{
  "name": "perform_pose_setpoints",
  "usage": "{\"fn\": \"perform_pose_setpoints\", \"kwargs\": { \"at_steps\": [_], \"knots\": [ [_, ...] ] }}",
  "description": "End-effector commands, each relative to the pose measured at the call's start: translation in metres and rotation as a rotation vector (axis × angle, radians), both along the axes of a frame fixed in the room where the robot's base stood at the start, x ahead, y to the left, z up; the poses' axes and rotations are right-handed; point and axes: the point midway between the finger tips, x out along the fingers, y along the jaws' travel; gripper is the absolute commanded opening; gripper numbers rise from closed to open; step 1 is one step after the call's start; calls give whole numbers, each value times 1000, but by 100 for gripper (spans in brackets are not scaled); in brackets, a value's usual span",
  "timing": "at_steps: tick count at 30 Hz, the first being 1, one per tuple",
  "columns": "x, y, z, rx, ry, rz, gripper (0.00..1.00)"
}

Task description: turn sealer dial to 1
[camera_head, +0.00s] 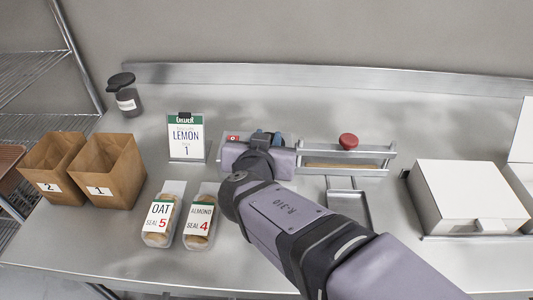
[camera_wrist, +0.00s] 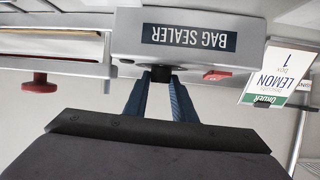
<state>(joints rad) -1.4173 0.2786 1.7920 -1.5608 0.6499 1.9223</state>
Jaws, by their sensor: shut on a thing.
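The bag sealer (camera_wrist: 270,40) fills the top of the wrist view, upside down, with its name label facing my gripper. Its dark dial (camera_wrist: 160,73) sits at the edge of the housing, between my fingertips. My gripper (camera_wrist: 160,88) is shut on the dial. The dial's setting cannot be read. In the head view the sealer's bar frame (camera_head: 370,171) shows right of my gripper (camera_head: 262,143), and my arm hides the dial.
A card reading LEMON 1 (camera_head: 185,135) stands left of the sealer. Bread bags marked OAT SEAL 5 (camera_head: 158,220) and ALMOND SEAL 4 (camera_head: 199,222) lie in front. Paper bags 2 (camera_head: 48,187) and 1 (camera_head: 100,190) stand left. A white box (camera_head: 470,190) is right.

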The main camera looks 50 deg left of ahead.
Motion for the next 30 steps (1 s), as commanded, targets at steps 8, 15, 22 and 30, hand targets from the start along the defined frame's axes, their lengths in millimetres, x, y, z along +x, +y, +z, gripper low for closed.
{"fn": "perform_pose_setpoints", "kwargs": {
  "at_steps": [8, 15, 22, 30],
  "knots": [
    [2, -2, -5, 2, 1, 106, 1],
    [4, -4, -5, 1, 3, 228, 1],
    [7, -6, -1, -6, 4, 392, 1],
    [8, -6, 1, -8, 5, 550, 1]
  ]
}}
